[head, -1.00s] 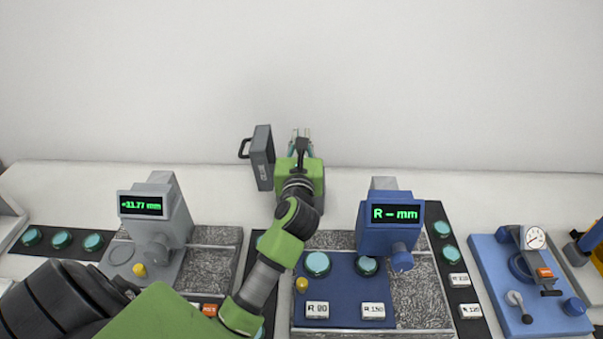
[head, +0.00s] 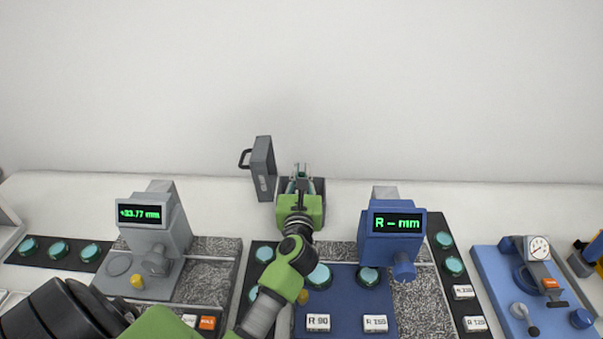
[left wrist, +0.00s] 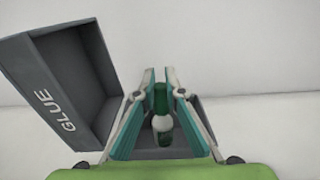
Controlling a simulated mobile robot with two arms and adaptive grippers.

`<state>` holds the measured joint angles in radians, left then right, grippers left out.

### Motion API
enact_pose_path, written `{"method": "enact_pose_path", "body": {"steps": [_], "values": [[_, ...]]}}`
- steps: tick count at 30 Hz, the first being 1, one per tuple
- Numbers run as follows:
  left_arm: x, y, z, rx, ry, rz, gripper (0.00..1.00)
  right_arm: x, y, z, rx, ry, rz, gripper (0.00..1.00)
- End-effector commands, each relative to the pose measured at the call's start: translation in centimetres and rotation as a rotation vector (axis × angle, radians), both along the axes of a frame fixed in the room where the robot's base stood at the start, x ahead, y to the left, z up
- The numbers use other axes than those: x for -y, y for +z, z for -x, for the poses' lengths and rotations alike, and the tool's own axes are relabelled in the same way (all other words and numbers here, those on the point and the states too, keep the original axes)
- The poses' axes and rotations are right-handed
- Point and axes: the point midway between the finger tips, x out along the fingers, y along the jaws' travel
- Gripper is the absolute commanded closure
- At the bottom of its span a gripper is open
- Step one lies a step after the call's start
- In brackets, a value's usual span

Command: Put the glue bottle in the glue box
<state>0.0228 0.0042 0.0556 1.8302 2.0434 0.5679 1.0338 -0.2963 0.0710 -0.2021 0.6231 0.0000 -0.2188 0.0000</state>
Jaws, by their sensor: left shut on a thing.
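The glue box (left wrist: 204,112) is a dark grey box at the back of the bench, with its lid (left wrist: 62,90) marked GLUE swung open to the left. In the head view the open lid (head: 263,169) stands upright beside my left gripper. My left gripper (left wrist: 161,80) is shut on the glue bottle (left wrist: 162,124), a green bottle with a white round part, which is over the box opening. I cannot tell whether the bottle touches the box floor. In the head view my left gripper (head: 302,172) hides most of the box. My right gripper is not in view.
A grey gauge (head: 155,230) reading +33.77 mm stands left and a blue gauge (head: 393,232) reading R – mm stands right, below the arm. Several teal discs lie on dark strips. A blue dial fixture (head: 530,285) is at far right. The wall is close behind.

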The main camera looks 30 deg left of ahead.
Motion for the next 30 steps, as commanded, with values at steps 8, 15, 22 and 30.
{"method": "enact_pose_path", "body": {"steps": [8, 15, 22, 30], "values": [[0.0, -0.7, 0.0, 0.001, 0.0, 0.001, 1.0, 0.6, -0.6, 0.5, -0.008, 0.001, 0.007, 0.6], [0.0, -0.7, 0.0, 0.0, 0.0, 0.001, 0.73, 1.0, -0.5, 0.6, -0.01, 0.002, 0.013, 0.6], [0.0, -0.5, 0.0, 0.0, 0.0, 0.0, 0.73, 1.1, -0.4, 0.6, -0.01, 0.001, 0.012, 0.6], [1.3, 0.1, 2.0, -0.001, -0.001, 0.004, 0.73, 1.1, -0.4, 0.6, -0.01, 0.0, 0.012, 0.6]]}}
